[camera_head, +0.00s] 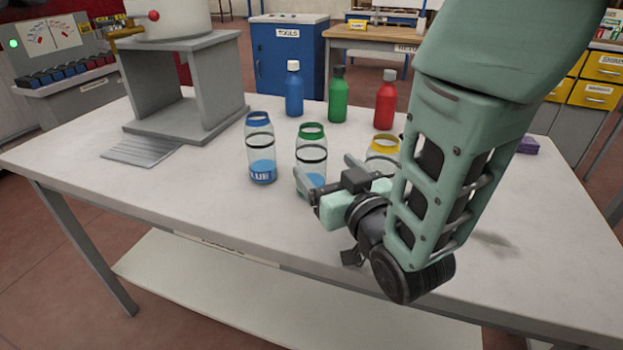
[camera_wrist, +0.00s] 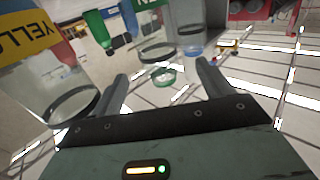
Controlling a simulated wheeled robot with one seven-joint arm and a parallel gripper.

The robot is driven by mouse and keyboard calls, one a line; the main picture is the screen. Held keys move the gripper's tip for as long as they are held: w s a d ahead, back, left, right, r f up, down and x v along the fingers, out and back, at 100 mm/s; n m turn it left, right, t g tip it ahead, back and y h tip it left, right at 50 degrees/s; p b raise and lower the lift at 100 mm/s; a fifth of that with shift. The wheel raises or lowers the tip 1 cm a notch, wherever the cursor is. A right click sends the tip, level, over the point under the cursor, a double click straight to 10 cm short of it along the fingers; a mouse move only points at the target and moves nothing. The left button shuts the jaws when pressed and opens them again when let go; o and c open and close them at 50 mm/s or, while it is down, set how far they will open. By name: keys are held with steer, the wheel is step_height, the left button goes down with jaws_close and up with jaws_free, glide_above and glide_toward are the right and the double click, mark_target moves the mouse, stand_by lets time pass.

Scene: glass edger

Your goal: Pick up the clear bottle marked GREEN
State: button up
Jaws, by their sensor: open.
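The clear bottle with a green rim (camera_head: 311,141) stands upright on the table, in the middle of three clear bottles. My gripper (camera_head: 324,170) is open and empty on its near side, and a finger hides part of its lower half. In the wrist view the green-rimmed bottle (camera_wrist: 156,52) appears past and between the two spread fingertips (camera_wrist: 162,70); part of a label ending in N shows at the top edge. I cannot tell whether a finger touches the glass.
A clear bottle marked BLUE (camera_head: 261,150) stands to the left. A yellow-rimmed clear bottle (camera_head: 384,145) stands close on the right, partly hidden by my gripper. Behind are blue (camera_head: 294,92), green (camera_head: 338,98) and red (camera_head: 385,103) opaque bottles. The table's front left (camera_head: 150,190) is clear.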

mark_target(311, 148)
steer(key=shift+p+x, duration=0.65)
steer(key=shift+x, duration=0.85)
steer(key=x, duration=0.1)
steer(key=p+x, duration=0.1)
steer(key=x, duration=0.2)
steer(key=shift+w+r, duration=0.25)
steer(key=shift+w, duration=0.15)
steer(key=c, duration=1.1)
